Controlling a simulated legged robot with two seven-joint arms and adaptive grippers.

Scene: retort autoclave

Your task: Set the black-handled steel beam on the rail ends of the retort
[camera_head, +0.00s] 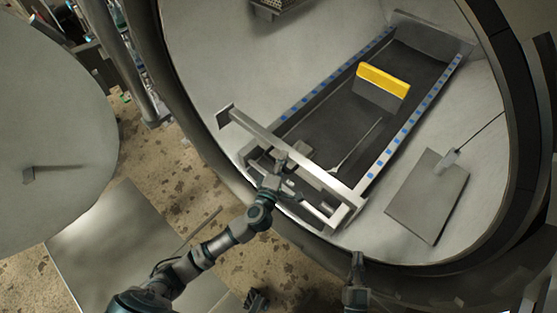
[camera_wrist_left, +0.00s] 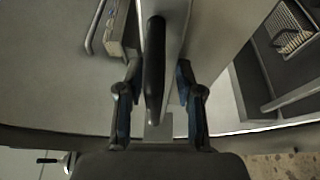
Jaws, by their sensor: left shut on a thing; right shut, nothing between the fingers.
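The steel beam (camera_head: 310,163) is a long pale bar spanning the near ends of the two blue-marked rails, left (camera_head: 325,88) and right (camera_head: 415,118), inside the retort. I cannot tell whether it rests on the rail ends or hangs just above them. My left gripper (camera_head: 284,178) is at the beam's middle. In the left wrist view the black handle (camera_wrist_left: 154,65) lies between the fingers of my left gripper (camera_wrist_left: 155,85), which is shut on it. My right gripper (camera_head: 357,262) is shut and empty, below the retort's front rim and apart from the beam.
A yellow-topped block (camera_head: 383,80) stands between the rails. A flat grey plate (camera_head: 427,197) with a probe lies inside the retort at right. The round dark rim (camera_head: 520,130) surrounds the opening. A large pale disc (camera_head: 50,130) stands at left.

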